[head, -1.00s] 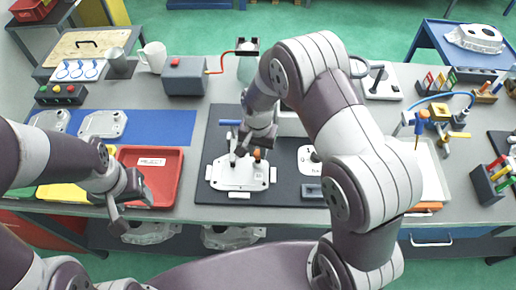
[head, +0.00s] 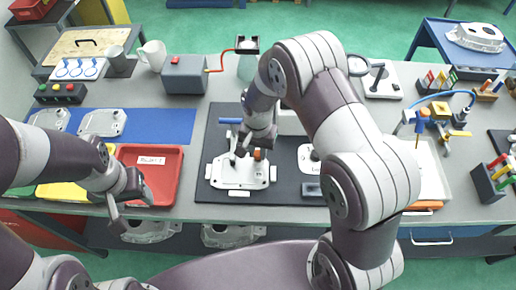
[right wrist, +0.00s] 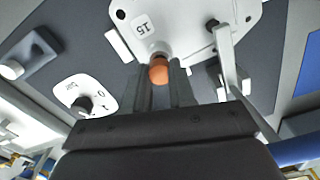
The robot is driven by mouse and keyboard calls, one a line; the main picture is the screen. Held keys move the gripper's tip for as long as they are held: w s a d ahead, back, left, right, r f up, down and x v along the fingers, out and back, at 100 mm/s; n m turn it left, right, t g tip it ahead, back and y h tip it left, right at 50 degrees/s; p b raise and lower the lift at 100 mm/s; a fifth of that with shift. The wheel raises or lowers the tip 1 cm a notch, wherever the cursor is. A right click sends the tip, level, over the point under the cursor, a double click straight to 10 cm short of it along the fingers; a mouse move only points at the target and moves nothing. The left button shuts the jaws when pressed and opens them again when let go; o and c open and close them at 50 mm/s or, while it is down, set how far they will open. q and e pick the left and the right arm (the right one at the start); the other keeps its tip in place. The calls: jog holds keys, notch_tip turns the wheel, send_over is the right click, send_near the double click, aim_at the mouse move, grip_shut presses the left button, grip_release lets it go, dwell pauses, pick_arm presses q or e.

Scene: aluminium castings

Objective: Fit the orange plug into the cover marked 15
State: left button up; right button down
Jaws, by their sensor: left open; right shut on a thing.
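The white cover marked 15 (head: 240,172) lies on the dark mat in the head view. Its 15 label shows in the right wrist view, where the cover (right wrist: 190,22) fills the top. The orange plug (right wrist: 158,72) is between the fingers of my right gripper (right wrist: 168,84), which is shut on it. The plug is at the cover's edge near the label; it also shows in the head view (head: 257,154). I cannot tell how far it sits in the cover. My left gripper (head: 132,200) is open and empty, in front of the red tray.
A red reject tray (head: 168,192) stands left of the dark mat (head: 285,189). A clamp with a blue handle (head: 230,121) stands behind the cover, close to my right gripper. Two more covers lie on a blue mat (head: 170,124).

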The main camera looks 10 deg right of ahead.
aim_at(258, 153)
jog(key=shift+f+b, duration=0.5)
jog(key=shift+f, duration=0.3)
jog(key=c, duration=0.9)
grip_release()
jog(key=shift+o, duration=0.2)
jog(key=shift+r, duration=0.15)
notch_tip(258, 153, up, 12)
jog(key=b, duration=0.1)
jog(key=shift+r, duration=0.25)
jog(key=s+d+n, duration=0.3)
jog(key=s, duration=0.4)
jog(key=s+d+n+t, duration=0.1)
jog(key=s+d+n, duration=0.1)
jog(key=s, duration=0.5)
jog(key=shift+d+n, duration=0.4)
jog(key=shift+n, duration=0.3)
